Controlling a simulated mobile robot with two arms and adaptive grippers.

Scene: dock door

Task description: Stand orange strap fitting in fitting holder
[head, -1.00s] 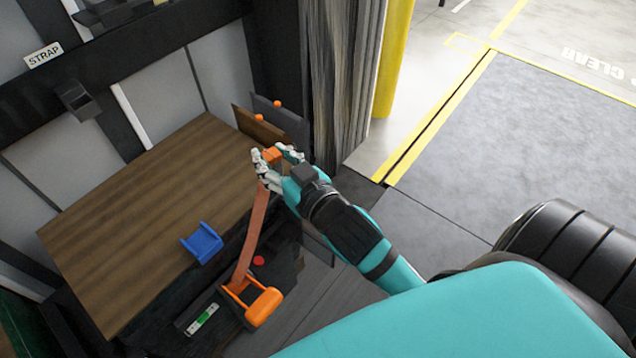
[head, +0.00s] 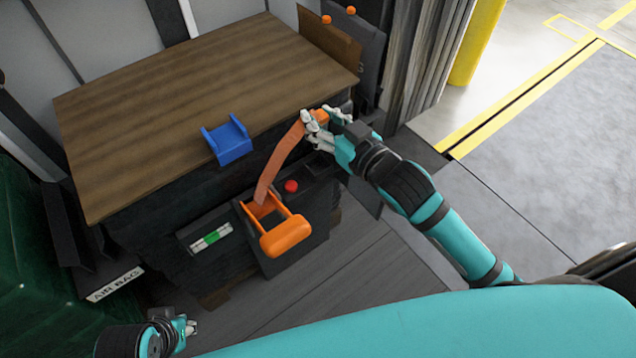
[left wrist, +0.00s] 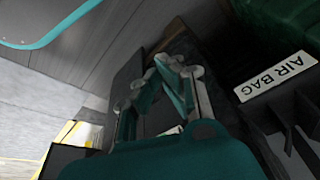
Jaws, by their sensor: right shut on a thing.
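The orange strap fitting (head: 318,115) is in the fingers of my right gripper (head: 322,122), just off the table's front right edge; the fingers partly hide it. The orange-brown strap (head: 281,156) curves from it down to an orange-handled ratchet (head: 286,238) at the dark box. A blue U-shaped holder (head: 230,148), seemingly the fitting holder, stands empty at the table's front edge, left of my right gripper and apart from it. My left gripper (head: 188,328) is low at the bottom left. Its fingers also show in the left wrist view (left wrist: 172,75), with nothing seen held.
The wooden table top (head: 180,80) is otherwise bare. A red button (head: 291,186) and a green-and-white level-like piece (head: 211,238) are below its front edge. Two panels with orange knobs (head: 326,19) stand behind the right corner. An AIR BAG label (head: 115,284) is at lower left.

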